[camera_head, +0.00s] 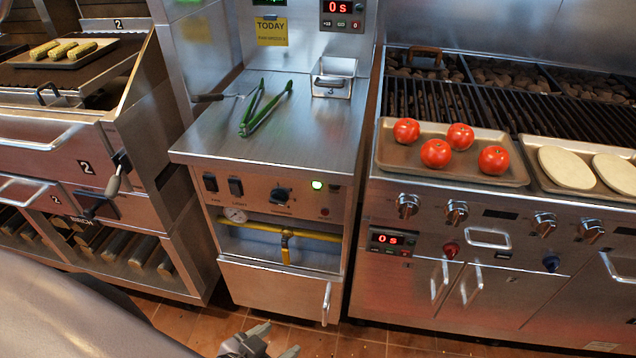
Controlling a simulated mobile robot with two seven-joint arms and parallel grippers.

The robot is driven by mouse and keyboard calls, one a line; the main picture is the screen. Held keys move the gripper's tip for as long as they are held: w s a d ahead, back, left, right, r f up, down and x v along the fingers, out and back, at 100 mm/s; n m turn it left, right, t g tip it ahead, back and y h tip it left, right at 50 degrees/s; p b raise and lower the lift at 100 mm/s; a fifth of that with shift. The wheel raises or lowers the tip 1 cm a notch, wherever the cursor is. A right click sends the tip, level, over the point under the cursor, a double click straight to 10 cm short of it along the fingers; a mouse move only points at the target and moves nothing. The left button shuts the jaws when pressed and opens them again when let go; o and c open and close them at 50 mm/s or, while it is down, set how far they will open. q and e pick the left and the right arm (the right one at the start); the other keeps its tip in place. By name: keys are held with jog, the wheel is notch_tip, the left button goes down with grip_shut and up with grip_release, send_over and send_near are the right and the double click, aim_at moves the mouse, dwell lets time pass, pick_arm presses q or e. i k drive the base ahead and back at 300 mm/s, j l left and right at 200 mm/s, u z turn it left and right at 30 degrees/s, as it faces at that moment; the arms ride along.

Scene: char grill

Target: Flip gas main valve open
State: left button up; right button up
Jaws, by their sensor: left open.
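The gas valve is on a yellow gas pipe (320,236) that runs across a recess in the front of the middle steel cabinet. Its yellow lever (286,250) hangs down, across the line of the pipe. A round pressure gauge (235,215) sits at the pipe's left end. My left gripper (277,341) is at the bottom edge of the picture, over the floor and in front of the cabinet. It is open and empty, well below the lever and apart from it. My right gripper is out of view.
Green tongs (262,108) lie on the cabinet top. A door handle (326,303) sticks out below. The grill (480,230) stands right, with a tray of tomatoes (450,171).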

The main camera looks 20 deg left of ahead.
aim_at(285, 249)
jog(key=j+u, duration=0.15)
jog(key=u, duration=0.3)
jog(key=i+u, duration=0.15)
jog(key=u, duration=0.35)
